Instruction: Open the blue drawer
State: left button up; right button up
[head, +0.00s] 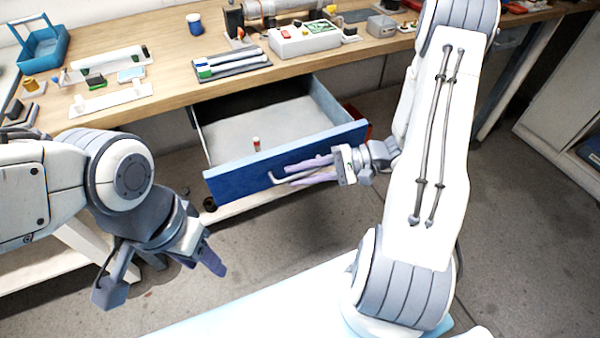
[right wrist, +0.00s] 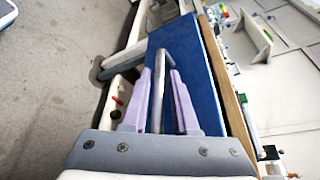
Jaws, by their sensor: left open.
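The drawer with the blue front (head: 232,181) is pulled well out from under the wooden workbench. Its grey inside shows, with a small red-and-white item (head: 256,144) in it. A grey bar handle (head: 277,179) is on the front. My right gripper (head: 305,172) is at the handle. In the right wrist view, the handle bar (right wrist: 159,75) lies between the two purple fingers (right wrist: 163,78), which stand apart with blue showing beside the bar. My left gripper (head: 165,280) is open and empty, low at the left, away from the drawer.
The workbench (head: 165,85) carries a blue basket (head: 42,48), a blue cup (head: 194,23), a white control box (head: 303,40) and other items. A red part (head: 357,120) shows behind the drawer's right end. Grey floor (head: 280,235) is clear before the drawer.

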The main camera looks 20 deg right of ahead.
jog(key=shift+d, duration=0.1)
jog(key=v, duration=1)
jog(key=shift+s+r, duration=0.1)
jog(key=shift+r, duration=0.05)
jog(key=s+a+r+n+g+h, duration=0.25)
jog(key=s+a+n+h, duration=0.4)
jog(key=a+n, duration=0.35)
jog(key=s+a+r+n+g+h, duration=0.2)
jog(key=s+a+r+n+h, duration=0.35)
jog(key=a, duration=0.75)
notch_tip(320, 180, up, 12)
jog(key=n+h+p, duration=0.1)
jog(key=h+p, duration=0.1)
jog(key=p, duration=1)
jog(key=shift+s+f+n+p, duration=0.15)
jog(key=shift+s+n+p, duration=0.2)
jog(key=shift+s+p, duration=0.1)
